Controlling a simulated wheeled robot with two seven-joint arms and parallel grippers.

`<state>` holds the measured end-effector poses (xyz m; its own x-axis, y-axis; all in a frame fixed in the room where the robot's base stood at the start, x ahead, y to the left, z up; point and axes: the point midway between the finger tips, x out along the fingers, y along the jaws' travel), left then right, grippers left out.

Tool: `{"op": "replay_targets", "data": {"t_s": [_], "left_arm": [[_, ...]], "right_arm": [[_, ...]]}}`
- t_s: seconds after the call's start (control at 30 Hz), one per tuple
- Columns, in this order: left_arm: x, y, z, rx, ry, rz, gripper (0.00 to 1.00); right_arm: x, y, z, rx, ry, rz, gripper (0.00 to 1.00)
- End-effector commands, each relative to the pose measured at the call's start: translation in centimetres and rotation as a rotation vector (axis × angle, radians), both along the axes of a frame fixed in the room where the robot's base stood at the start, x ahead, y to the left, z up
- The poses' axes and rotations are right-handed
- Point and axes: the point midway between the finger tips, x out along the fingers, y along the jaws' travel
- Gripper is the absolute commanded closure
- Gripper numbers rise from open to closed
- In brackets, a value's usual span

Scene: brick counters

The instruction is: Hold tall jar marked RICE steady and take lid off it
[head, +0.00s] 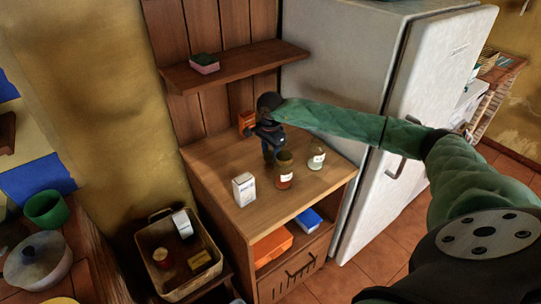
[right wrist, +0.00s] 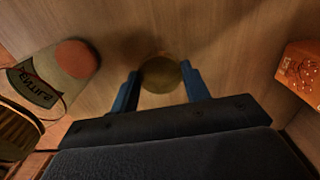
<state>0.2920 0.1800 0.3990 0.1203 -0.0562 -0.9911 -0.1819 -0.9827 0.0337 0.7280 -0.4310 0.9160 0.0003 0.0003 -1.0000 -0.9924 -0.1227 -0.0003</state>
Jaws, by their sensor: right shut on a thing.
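My right gripper (head: 269,158) reaches down over the wooden counter. In the right wrist view its two blue fingers (right wrist: 160,92) are shut on a round olive-brown lid (right wrist: 160,75), one on each side. The jar body under this lid is hidden, and I read no RICE label in either view. I cannot tell whether the lid sits on a jar or is apart from it. My left gripper is in neither view.
A jar with reddish contents (head: 284,174) and a paler jar (head: 316,157) stand close right of the gripper. A white box (head: 243,189) stands at front left, an orange object (head: 246,122) behind. A fridge (head: 355,90) borders the right; a shelf (head: 240,66) hangs above.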

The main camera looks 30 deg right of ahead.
Motion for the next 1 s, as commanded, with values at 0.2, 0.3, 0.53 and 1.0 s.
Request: {"op": "replay_targets", "data": {"t_s": [0.2,0.3,0.53,1.0], "left_arm": [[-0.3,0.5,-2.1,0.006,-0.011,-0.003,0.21],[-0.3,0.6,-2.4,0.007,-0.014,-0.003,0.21],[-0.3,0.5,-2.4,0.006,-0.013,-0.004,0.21],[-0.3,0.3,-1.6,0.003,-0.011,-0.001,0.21]], "right_arm": [[0.0,0.0,-2.0,0.001,0.001,-0.001,0.81],[0.0,0.0,-2.3,0.0,0.0,0.0,0.81],[0.0,0.0,-2.4,0.0,0.0,0.0,0.81],[0.0,0.0,-2.5,0.0,0.0,0.0,0.32]]}}
